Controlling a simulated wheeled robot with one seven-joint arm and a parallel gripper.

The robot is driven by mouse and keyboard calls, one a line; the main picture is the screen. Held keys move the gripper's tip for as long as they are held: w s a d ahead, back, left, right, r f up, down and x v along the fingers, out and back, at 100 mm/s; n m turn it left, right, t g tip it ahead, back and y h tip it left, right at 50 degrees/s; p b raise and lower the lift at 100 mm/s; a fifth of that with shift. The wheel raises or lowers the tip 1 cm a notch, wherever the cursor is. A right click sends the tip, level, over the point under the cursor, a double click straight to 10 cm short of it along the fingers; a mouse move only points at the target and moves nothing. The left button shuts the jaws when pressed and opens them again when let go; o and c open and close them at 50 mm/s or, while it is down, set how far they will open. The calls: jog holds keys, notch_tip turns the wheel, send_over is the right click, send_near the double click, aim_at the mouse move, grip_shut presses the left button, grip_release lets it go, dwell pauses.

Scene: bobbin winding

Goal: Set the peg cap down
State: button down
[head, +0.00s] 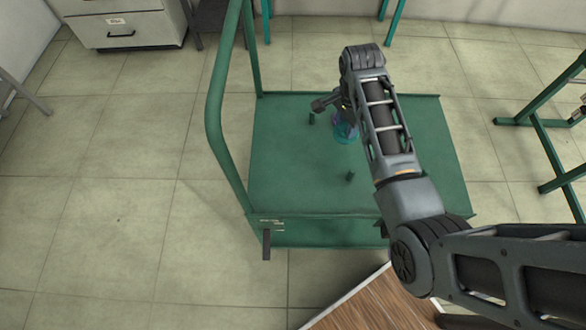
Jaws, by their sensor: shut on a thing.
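My gripper (343,112) is over the deck of a green cart (285,180), pointing down and partly hidden by my own arm. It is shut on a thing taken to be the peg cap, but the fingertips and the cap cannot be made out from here. A small teal and purple round thing (346,133) shows just below the gripper; whether it touches the deck or the gripper I cannot tell.
A tall green handle rail (214,110) rises along the cart's left side. The deck's left and front parts are bare. A green frame (545,140) stands at the right. A wooden surface (365,305) is at the bottom. A drawer cabinet (125,25) stands at the back left.

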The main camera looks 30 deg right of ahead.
jog(key=s+a+r+m+y, duration=0.2)
jog(key=a+r+y, duration=0.1)
jog(key=a+r, duration=0.1)
jog(key=shift+t, duration=0.3)
jog(key=a+f, duration=0.2)
jog(key=a, duration=0.1)
jog(key=a+f, duration=0.2)
jog(key=a, duration=0.2)
jog(key=a+f+p, duration=0.1)
jog(key=a+f, duration=0.1)
jog(key=a, duration=0.2)
jog(key=shift+w+a+f, duration=0.15)
jog(key=shift+a+f, duration=0.3)
jog(key=shift+f, duration=0.1)
jog(key=shift+d+x, duration=0.2)
jog(key=shift+x, duration=0.65)
jog(key=shift+d+x, duration=0.15)
jog(key=shift+x, duration=0.7)
jog(key=c, duration=0.7)
grip_release()
jog(key=shift+f, duration=0.1)
jog(key=v, duration=1.2)
jog(key=shift+d+p, duration=0.25)
jog(key=shift+p, duration=0.1)
